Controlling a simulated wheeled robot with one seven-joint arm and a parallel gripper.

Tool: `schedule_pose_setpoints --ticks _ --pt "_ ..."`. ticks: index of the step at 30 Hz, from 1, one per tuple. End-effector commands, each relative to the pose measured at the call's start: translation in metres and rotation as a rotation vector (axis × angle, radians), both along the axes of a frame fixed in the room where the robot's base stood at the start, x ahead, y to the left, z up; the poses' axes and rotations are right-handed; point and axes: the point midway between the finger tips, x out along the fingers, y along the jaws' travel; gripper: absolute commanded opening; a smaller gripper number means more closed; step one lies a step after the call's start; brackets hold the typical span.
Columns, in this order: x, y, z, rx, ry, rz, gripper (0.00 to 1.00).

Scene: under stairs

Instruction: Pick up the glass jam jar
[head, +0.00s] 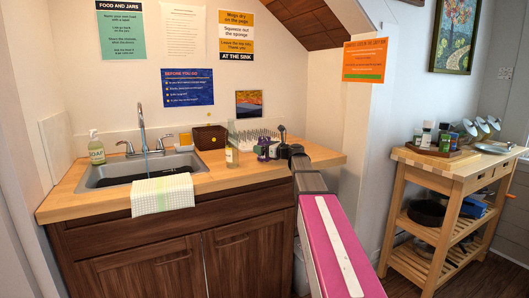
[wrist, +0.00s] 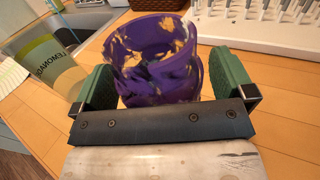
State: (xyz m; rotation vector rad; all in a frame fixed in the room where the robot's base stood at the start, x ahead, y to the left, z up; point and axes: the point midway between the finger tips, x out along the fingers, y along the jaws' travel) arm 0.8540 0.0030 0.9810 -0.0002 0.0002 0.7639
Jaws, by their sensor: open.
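A purple, see-through jar with tan patches, which I take to be the glass jam jar (wrist: 155,55), stands on the wooden counter (wrist: 285,75). In the head view the jar (head: 263,149) is small, near the counter's right part, beside the end of my arm. My gripper (wrist: 166,72) is open, with one green finger on each side of the jar. The jar sits between the fingers; I cannot tell whether either finger touches it. The gripper bar hides the jar's lower front.
A white spiked drying rack (wrist: 270,32) is behind. A brown basket (head: 209,137), sink (head: 100,180) and soap bottle (head: 96,150) lie further left.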

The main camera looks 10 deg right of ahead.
Motion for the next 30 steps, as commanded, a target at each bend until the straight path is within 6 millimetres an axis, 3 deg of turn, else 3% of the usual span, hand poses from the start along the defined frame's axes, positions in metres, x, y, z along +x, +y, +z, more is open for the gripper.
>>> schedule_pose_setpoints --ticks 1,6,17,30 --pt "0.0 0.0 0.0 0.0 0.0 0.0 1.0" --pt "0.0 0.0 0.0 0.0 0.0 0.0 0.47" --pt "0.0 0.0 0.005 0.001 -0.001 0.0 0.47" --pt "0.0 -0.001 0.075 0.0 -0.003 0.0 0.47"
